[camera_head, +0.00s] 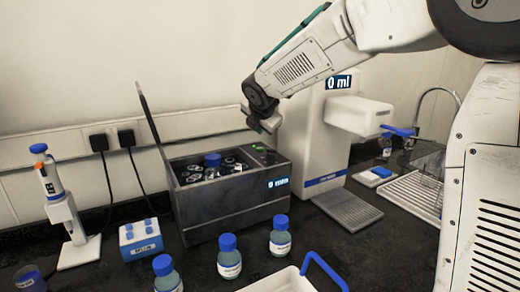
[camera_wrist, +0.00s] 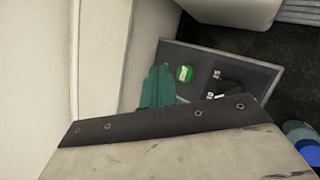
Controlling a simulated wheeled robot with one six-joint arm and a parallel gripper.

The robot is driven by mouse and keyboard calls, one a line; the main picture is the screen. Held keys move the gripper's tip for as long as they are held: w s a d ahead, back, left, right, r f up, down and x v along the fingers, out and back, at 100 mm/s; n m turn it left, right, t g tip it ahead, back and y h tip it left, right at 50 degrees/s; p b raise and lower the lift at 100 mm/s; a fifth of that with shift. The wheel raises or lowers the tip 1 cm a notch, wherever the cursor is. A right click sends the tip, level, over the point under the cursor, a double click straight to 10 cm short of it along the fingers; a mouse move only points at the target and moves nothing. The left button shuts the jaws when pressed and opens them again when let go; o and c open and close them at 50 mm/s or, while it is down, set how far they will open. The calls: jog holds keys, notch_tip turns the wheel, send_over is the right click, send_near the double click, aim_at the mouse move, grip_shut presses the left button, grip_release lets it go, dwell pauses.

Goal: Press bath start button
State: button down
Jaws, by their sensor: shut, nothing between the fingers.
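The bath (camera_head: 232,212) is a dark grey metal box with its lid (camera_head: 150,115) raised at the left and a display reading "0 min" on its front. Its green start button (camera_head: 259,148) is on the top panel at the back right. In the wrist view the green button (camera_wrist: 185,73) is in plain sight, just right of my gripper's teal fingers (camera_wrist: 157,86). My gripper (camera_head: 270,124) is shut and empty, above the button's panel in the head view. It appears apart from the button; the exact height gap is hard to tell.
Several bottles stand in the bath, including a blue-capped one (camera_head: 212,160). Blue-capped bottles (camera_head: 229,262) stand in front. A white dispenser (camera_head: 322,145) reading "0 ml" stands close behind right. A pipette on a stand (camera_head: 60,200) and a blue-white block (camera_head: 140,240) are left.

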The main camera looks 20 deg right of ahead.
jog(key=shift+r, duration=1)
jog(key=shift+s, duration=0.1)
